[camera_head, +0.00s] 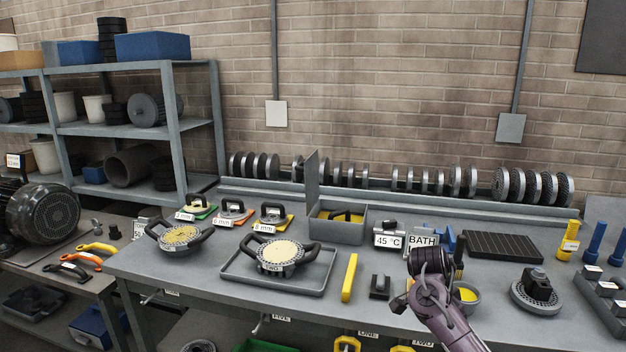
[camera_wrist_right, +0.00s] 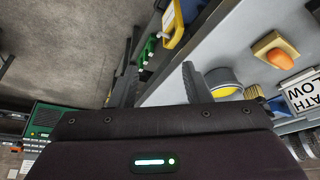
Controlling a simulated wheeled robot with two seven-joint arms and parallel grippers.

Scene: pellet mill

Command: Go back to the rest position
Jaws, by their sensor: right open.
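My right gripper (camera_wrist_right: 160,84) is open in the right wrist view. Its two dark fingers are spread and nothing shows between them. In the head view my right arm comes in from the bottom right, over the front of the grey workbench (camera_head: 210,285). Its wrist is close to a round grey bowl (camera_head: 469,296) with yellow contents, which it partly hides. The bowl also shows just right of the fingers in the right wrist view (camera_wrist_right: 222,82). My left gripper is in neither view.
A tray (camera_head: 238,279) with a two-handled round die (camera_head: 281,257), a yellow bar (camera_head: 349,277) and an open box (camera_head: 338,230) stand left of my arm. A BATH sign (camera_head: 423,240) is behind it. A die with a black block (camera_head: 537,290) stands to the right.

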